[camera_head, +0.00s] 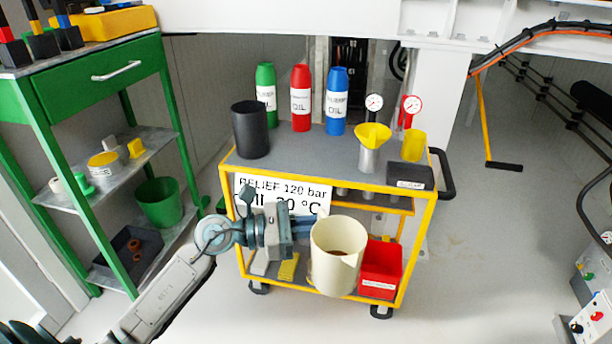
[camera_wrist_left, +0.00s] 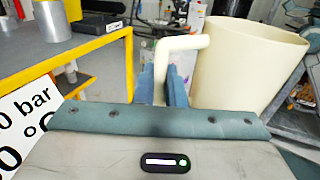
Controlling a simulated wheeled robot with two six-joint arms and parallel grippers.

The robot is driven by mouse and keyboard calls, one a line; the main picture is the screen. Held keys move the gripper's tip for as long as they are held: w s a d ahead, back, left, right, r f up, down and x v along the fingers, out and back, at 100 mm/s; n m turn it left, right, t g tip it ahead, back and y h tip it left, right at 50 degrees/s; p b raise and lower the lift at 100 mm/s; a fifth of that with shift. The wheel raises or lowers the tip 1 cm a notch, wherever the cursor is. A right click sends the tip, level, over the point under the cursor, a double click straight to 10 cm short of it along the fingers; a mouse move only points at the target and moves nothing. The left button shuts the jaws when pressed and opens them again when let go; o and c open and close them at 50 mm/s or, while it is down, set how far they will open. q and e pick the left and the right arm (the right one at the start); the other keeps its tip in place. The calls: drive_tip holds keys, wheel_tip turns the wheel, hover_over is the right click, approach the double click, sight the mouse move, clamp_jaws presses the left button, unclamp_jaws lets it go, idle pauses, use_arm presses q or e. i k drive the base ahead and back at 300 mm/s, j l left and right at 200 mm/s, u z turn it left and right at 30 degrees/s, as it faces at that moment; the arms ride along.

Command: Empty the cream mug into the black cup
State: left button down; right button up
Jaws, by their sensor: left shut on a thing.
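The cream mug (camera_head: 337,262) hangs upright in the air in front of the yellow-framed cart, with something brown inside at the bottom. My left gripper (camera_head: 303,226) is shut on its handle, which shows between the fingers in the left wrist view (camera_wrist_left: 168,78). The mug's body (camera_wrist_left: 245,65) is to the right of the fingers there. The black cup (camera_head: 251,130) stands upright at the left end of the cart top, up and to the left of the mug. Its inside is too dark to make out. My right gripper is in neither view.
The cart's grey top (camera_head: 310,155) also bears green (camera_head: 265,90), red (camera_head: 301,98) and blue (camera_head: 336,100) oil bottles at the back. A yellow funnel (camera_head: 373,135) and a yellow cup (camera_head: 414,145) stand at the right. A green shelf unit (camera_head: 98,75) stands left.

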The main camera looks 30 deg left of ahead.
sight(250, 117)
drive_tip(key=u, duration=1)
